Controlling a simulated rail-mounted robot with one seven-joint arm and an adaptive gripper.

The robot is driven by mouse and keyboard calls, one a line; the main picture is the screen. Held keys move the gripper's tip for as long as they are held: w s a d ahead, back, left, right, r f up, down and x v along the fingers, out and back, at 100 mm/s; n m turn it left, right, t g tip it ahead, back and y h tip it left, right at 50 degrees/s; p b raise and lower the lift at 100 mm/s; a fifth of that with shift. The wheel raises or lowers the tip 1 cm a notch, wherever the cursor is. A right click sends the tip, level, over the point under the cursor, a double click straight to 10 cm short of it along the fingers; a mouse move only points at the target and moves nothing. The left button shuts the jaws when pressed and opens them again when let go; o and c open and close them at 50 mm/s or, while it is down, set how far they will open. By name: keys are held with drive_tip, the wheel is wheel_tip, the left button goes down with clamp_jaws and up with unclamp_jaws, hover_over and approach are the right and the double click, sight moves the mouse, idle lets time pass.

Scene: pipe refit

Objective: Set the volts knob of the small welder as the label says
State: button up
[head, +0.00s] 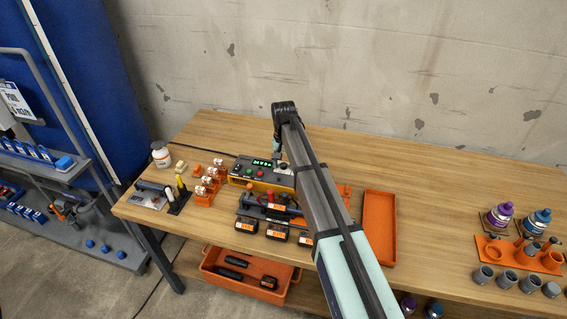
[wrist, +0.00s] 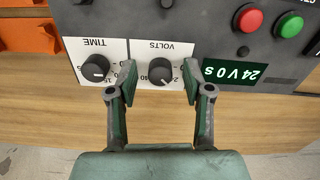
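The small welder (head: 258,180) stands on the workbench, a grey control box with a yellow lower part, partly hidden by my arm. In the wrist view its panel appears upside down. The volts knob (wrist: 161,71) is dark and round on a white scale plate, its pale pointer mark toward the picture's lower right. The green display (wrist: 236,73) seems to read 24V 0S. My gripper (wrist: 159,76) is open, with one finger on each side of the volts knob and a gap to it on both sides. In the head view my arm hides most of the gripper.
The time knob (wrist: 95,68) sits close beside the left finger. A red button (wrist: 248,18) and a green button (wrist: 290,25) are on the panel. An orange tray (head: 379,228) lies right of my arm. A sign (head: 15,101) at far left is unreadable.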

sight(283, 164)
drive_tip(key=shift+r, duration=0.1)
wheel_tip(283, 164, up, 12)
idle(0.5)
